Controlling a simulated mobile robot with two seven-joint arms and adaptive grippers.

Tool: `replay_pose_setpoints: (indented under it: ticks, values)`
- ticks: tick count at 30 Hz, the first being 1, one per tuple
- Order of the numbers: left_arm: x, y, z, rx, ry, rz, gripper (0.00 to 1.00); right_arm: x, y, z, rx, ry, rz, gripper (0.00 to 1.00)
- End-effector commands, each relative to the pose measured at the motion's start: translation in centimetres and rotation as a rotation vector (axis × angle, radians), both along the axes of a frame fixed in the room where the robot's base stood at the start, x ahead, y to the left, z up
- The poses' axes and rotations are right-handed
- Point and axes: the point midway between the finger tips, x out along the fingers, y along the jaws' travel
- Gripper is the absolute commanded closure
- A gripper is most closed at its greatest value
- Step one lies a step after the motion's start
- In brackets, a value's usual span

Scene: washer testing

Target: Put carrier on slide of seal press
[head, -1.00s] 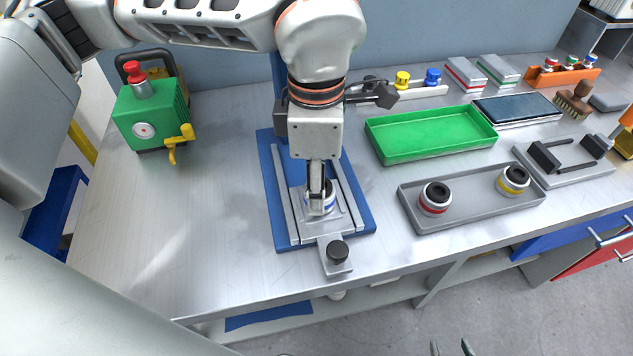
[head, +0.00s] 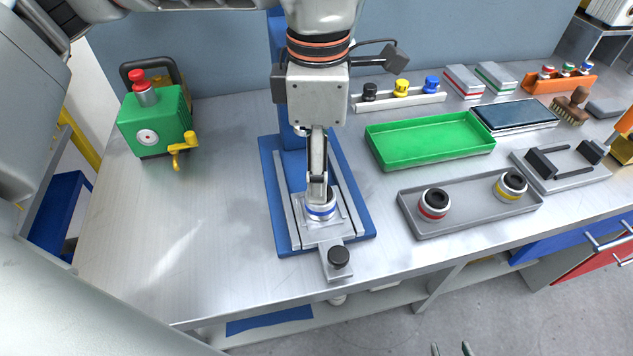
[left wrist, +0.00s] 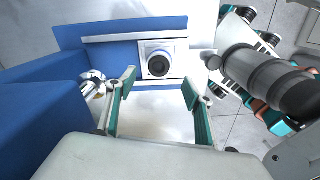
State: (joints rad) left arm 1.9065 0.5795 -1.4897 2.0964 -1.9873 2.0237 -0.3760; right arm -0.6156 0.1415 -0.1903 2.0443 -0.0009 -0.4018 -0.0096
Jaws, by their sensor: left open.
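The carrier (head: 321,208), white with a blue ring, stands upright on the metal slide (head: 339,236) of the blue-based seal press (head: 364,219). In the left wrist view the carrier (left wrist: 158,62) shows from above, with its dark centre uncovered. My left gripper (head: 318,192) is right above the carrier in the head view, seen edge-on, and partly covers it. In the left wrist view its fingers (left wrist: 158,96) are spread wide with nothing between them. My right gripper (head: 452,350) shows only as two separated fingertips at the bottom edge, over the floor.
A black knob (head: 339,257) sits at the slide's front end. A grey tray (head: 470,212) with red-ringed and yellow-ringed carriers and a green tray (head: 430,153) are at right. A green pump (head: 153,122) stands at left. The bench between pump and press is clear.

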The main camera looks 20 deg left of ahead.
Motion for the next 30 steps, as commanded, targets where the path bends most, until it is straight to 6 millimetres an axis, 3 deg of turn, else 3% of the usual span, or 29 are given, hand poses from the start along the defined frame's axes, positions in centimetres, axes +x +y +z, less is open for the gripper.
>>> replay_pose_setpoints:
  ticks: [3, 10, 30]
  values:
    - [0.1, 0.0, 2.7, -0.001, -0.006, 0.001, 0.48, 0.1, 0.1, 0.5, 0.004, -0.004, 0.000, 0.60]
    - [0.1, 0.0, 5.4, -0.001, -0.003, 0.000, 0.48, 0.0, 0.3, 0.8, 0.010, -0.004, 0.000, 0.60]
    - [0.0, 0.0, 5.8, 0.000, 0.001, -0.001, 0.48, -0.2, 0.4, 0.6, 0.011, 0.002, 0.001, 0.60]
